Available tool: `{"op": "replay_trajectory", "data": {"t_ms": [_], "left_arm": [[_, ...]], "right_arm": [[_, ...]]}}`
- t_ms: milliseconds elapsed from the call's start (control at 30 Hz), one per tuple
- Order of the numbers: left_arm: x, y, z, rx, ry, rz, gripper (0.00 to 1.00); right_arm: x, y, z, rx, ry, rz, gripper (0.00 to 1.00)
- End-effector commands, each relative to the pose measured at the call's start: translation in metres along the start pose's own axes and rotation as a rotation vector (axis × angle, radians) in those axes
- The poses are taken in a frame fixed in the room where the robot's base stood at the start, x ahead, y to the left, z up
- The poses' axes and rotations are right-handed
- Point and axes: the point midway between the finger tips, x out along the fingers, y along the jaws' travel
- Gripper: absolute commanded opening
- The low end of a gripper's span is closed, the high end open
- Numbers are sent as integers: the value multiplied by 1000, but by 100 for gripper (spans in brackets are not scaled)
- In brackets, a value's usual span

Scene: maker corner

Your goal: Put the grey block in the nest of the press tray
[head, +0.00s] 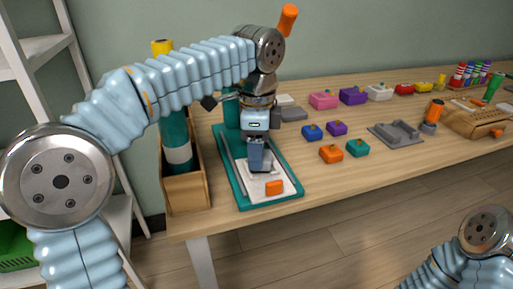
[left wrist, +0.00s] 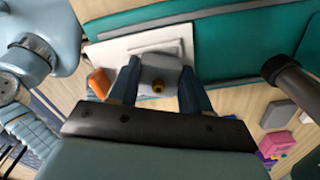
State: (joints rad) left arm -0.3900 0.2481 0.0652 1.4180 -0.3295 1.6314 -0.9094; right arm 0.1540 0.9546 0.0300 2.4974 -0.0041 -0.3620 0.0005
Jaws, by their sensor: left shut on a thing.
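My left gripper (head: 258,160) points down over the press tray. In the left wrist view its two dark blue fingers (left wrist: 158,90) are shut on the grey block (left wrist: 161,70), which has a small brass-coloured knob. The press tray (head: 284,178) is a pale plate with an orange handle on the teal press base (head: 226,170); the tray also shows in the left wrist view (left wrist: 112,55). The block is over the tray, near its raised rectangular nest outline (left wrist: 160,48). I cannot tell whether it touches the tray. My right gripper is out of view.
The press's orange-tipped lever (head: 288,18) rises behind my left wrist. A wooden box (head: 186,194) stands left of the press. Blue (head: 312,132), purple (head: 337,128), orange (head: 331,154) and teal (head: 357,148) blocks and a grey fixture (head: 396,134) lie to the right.

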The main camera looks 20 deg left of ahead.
Motion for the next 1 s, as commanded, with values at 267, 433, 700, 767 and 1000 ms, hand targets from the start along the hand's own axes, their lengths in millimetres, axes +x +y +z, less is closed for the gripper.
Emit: {"op": "replay_trajectory", "data": {"t_ms": [267,433,700,767,1000], "left_arm": [[-1,0,0,0,0,0,12],[1,0,0,0,0,0,12],[2,0,0,0,0,0,72],[2,0,0,0,0,0,78],[2,0,0,0,0,0,78]], "right_arm": [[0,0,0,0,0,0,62],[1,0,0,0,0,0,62],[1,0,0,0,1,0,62],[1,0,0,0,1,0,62],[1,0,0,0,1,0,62]]}}
